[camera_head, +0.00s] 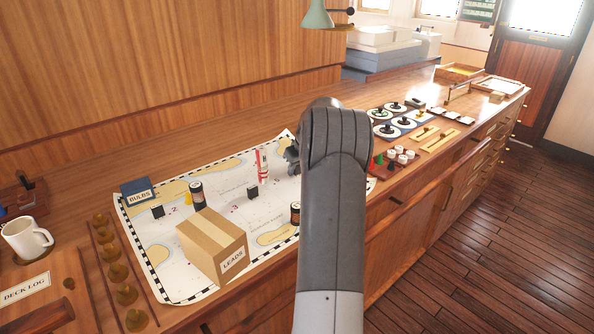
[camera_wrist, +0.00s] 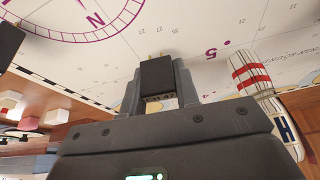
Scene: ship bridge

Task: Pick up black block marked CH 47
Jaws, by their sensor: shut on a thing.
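In the head view my grey arm covers the block and most of the gripper; only a grey part of the gripper (camera_head: 292,155) shows at the arm's left edge.
A red-and-white striped piece (camera_head: 262,166) stands close by and also shows right of the gripper in the wrist view (camera_wrist: 252,76). Other black blocks (camera_head: 157,212) (camera_head: 252,192), dark cans (camera_head: 197,194) and a LEADS box (camera_head: 212,248) stand on the chart (camera_head: 160,272).

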